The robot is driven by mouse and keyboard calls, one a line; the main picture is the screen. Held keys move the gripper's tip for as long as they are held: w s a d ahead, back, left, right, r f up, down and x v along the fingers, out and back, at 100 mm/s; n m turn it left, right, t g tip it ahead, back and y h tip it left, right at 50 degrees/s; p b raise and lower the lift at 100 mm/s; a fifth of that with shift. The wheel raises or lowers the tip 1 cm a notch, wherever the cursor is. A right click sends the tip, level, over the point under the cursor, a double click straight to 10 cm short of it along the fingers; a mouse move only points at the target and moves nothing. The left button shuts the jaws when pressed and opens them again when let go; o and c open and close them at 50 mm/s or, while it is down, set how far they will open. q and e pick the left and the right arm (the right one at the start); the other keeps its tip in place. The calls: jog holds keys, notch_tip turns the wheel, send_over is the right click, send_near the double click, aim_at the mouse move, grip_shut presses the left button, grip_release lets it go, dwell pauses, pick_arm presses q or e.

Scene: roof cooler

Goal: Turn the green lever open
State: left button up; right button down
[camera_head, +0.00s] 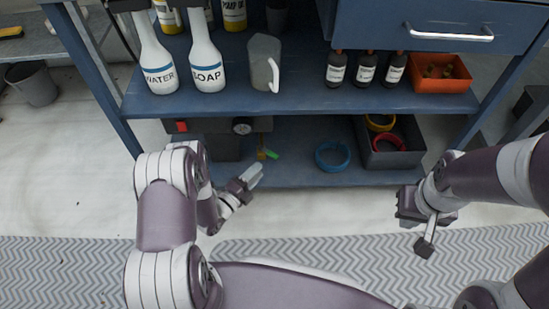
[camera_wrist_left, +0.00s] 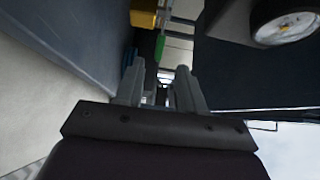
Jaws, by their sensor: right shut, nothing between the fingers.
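The green lever (camera_head: 272,155) is a small piece beside a yellow valve body (camera_head: 262,154) on the lower shelf. In the left wrist view the green lever (camera_wrist_left: 160,47) shows just beyond the fingertips, next to the yellow body (camera_wrist_left: 143,18). My left gripper (camera_head: 254,172) is in front of the lower shelf, below and left of the lever and apart from it. In the left wrist view its fingers (camera_wrist_left: 158,75) stand apart with nothing between them. My right gripper (camera_head: 424,246) is shut and empty, away at the right over the floor.
A dark unit with a round gauge (camera_head: 242,126) and red switch (camera_head: 181,126) stands left of the valve. A blue ring (camera_head: 332,156) and a dark bin (camera_head: 408,160) are to the right. The upper shelf (camera_head: 300,101) overhangs, carrying bottles, a jug and an orange tray.

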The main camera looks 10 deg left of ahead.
aim_at(273, 154)
pick_arm(q)
jog(key=b+x, duration=0.3)
jog(key=x, duration=0.5)
jog(key=shift+w+d+f+b, duration=0.15)
jog(key=shift+w+b, duration=0.05)
jog(key=shift+b, duration=0.2)
jog(key=shift+w+d, duration=0.2)
jog(key=shift+w, duration=0.15)
grip_shut()
